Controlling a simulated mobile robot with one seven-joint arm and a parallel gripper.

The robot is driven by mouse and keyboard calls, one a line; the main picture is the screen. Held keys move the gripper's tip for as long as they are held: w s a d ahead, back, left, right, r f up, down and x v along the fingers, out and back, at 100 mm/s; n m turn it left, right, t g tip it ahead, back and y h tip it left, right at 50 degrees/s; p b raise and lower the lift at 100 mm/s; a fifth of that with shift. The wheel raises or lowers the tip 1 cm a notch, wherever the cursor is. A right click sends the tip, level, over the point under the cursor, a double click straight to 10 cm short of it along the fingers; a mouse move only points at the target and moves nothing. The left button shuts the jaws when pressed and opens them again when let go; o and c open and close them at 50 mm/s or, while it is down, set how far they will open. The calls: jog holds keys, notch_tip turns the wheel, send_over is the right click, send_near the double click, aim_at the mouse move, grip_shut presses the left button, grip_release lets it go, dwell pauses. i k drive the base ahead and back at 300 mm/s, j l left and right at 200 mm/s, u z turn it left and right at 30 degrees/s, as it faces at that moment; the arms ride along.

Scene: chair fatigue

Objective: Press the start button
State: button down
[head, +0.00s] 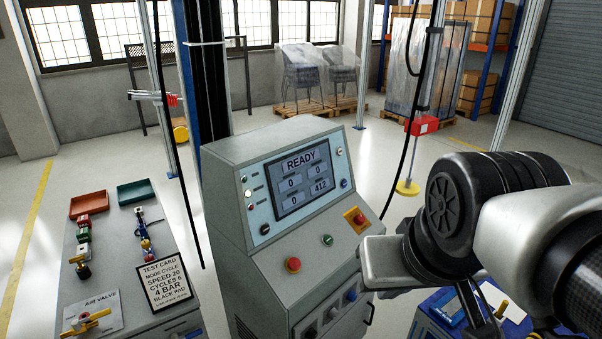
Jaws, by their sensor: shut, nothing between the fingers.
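A grey control console (262,270) stands in the middle.
A side cabinet (118,250) at left bears a test card (164,283), a red tray (88,204), a green tray (136,192) and an air valve (87,322). A black cable and a red box (422,125) hang at right. A blue unit stands below my arm.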

aim_at(329, 239)
jog(key=i+u, duration=0.55)
jog(key=u, duration=0.3)
